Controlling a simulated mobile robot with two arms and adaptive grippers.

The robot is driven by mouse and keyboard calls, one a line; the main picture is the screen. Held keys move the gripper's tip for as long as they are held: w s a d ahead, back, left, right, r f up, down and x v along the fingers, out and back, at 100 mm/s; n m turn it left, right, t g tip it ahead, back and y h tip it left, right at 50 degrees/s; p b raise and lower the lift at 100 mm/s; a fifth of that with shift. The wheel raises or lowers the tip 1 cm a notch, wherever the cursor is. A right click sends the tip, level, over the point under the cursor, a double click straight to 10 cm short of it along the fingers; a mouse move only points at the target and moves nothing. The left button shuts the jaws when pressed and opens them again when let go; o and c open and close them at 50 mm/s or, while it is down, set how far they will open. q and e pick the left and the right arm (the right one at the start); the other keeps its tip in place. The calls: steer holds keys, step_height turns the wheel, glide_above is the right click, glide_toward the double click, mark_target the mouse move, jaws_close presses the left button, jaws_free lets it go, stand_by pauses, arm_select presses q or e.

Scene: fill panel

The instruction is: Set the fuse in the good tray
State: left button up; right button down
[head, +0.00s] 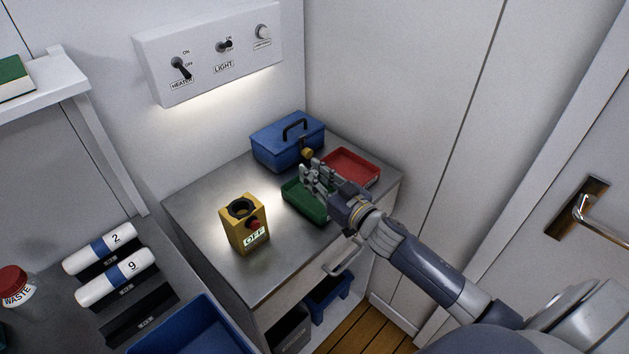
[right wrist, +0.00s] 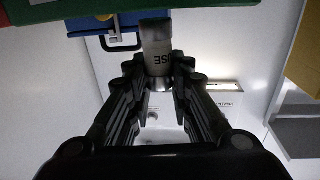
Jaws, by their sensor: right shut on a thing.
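My right gripper (head: 312,170) is shut on the fuse, and its fingers show on both sides of the fuse in the right wrist view (right wrist: 158,85). The fuse is a pale cylinder with a metal end and partly readable lettering (right wrist: 157,50); its brassy end (head: 307,153) shows past the fingertips in the head view. The gripper is over the green tray (head: 293,203), hiding part of it. A red tray (head: 362,160) is beside it at the back right. I cannot read a label on either tray. My left gripper is not in view.
A blue toolbox (head: 287,146) stands at the back of the metal counter (head: 205,205). A yellow box (head: 247,232) with a round socket and an OFF display stands left of the green tray. A switch panel (head: 210,52) is on the wall above.

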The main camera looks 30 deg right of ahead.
steer(key=shift+w+d+f, duration=0.1)
steer(key=shift+w+d, duration=0.05)
steer(key=shift+w, duration=0.1)
step_height(320, 180, down, 3)
steer(key=shift+f, duration=0.15)
steer(key=shift+f, duration=0.25)
steer(key=c, duration=1.4)
jaws_free()
steer(key=shift+c, duration=0.2)
steer(key=shift+r, duration=0.1)
